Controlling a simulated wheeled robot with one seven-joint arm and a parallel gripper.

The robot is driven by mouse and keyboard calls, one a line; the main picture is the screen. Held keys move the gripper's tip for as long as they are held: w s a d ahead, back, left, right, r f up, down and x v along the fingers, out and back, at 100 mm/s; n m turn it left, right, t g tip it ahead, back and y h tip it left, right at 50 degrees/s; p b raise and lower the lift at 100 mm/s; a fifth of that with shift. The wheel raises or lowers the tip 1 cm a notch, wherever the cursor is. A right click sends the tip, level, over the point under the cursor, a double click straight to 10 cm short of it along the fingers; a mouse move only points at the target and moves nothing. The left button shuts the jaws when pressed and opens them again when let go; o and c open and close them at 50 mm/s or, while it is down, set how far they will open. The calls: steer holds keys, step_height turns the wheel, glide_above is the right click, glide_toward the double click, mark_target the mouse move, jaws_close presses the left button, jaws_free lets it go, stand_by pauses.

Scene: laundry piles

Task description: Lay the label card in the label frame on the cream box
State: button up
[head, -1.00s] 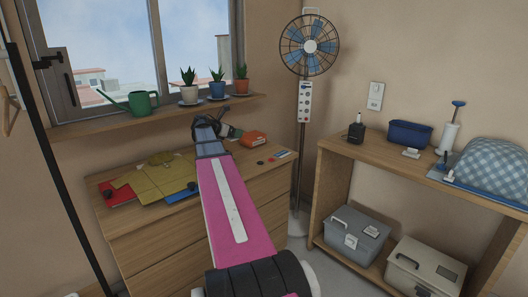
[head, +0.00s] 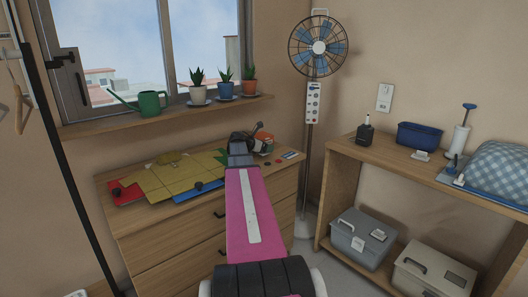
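The cream box (head: 428,281) sits at the lower right on the bottom level of the wooden shelf unit, cut off by the frame's lower edge. My gripper (head: 256,140) is over the back right of the wooden dresser, close to an orange item (head: 267,145). My own arm hides part of this area. The fingers are too small and dark to tell whether they are open or hold anything. I cannot identify the label card for certain; a small blue-and-white piece (head: 291,155) lies on the dresser's right end.
A grey box (head: 346,240) stands left of the cream box. The shelf top (head: 355,150) holds a blue bin (head: 419,136) and a checked cloth bundle (head: 500,166). A standing fan (head: 318,48) is between dresser and shelf.

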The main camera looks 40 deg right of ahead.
steer(key=shift+f, duration=1.15)
steer(key=o, duration=0.8)
